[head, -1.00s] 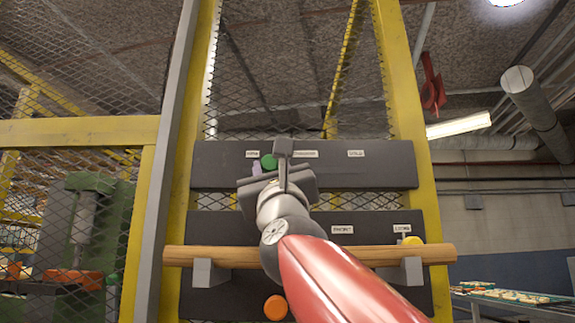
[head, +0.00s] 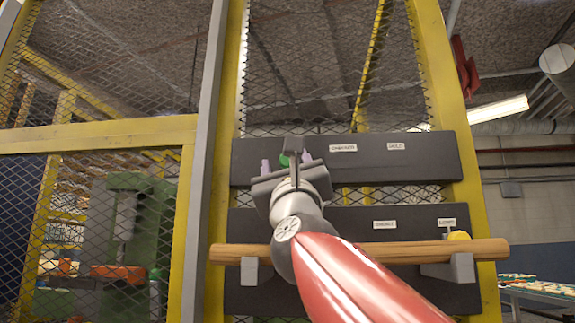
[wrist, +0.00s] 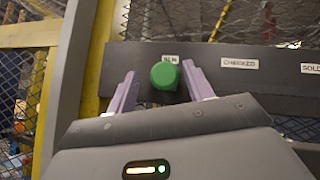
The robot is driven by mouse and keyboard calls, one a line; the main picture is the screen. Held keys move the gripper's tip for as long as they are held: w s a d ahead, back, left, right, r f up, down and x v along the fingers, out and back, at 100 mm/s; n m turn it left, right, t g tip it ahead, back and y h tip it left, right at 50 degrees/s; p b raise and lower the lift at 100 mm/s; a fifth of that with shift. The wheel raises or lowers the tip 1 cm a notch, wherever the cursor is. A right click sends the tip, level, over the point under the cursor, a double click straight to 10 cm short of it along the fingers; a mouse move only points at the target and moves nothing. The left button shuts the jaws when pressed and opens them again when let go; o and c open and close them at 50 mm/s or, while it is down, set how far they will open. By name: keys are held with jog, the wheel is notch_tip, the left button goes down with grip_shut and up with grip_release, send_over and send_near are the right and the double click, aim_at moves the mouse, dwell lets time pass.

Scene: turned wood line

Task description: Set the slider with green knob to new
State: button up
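The round green knob (wrist: 164,76) stands on the upper dark panel, just below and slightly left of the label that reads "new" (wrist: 171,58). My gripper (wrist: 159,74) is open, with its two purple fingers on either side of the knob. A gap shows at the left finger; the right finger is close to the knob, and I cannot tell if it touches. In the head view the knob (head: 284,158) is partly hidden behind my gripper (head: 285,161). The slider's slot is not clearly visible. The "checked" label (wrist: 240,63) lies to the right.
A lower panel carries a yellow knob (head: 459,235) at its right. A wooden rail (head: 400,251) crosses in front of this panel, below my gripper. A yellow post and wire mesh stand to the left. A "sold" label (wrist: 311,68) is farther right.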

jog(key=b+v, duration=0.4)
jog(key=v, duration=0.4)
jog(key=shift+b, duration=0.4)
jog(key=shift+r, duration=0.1)
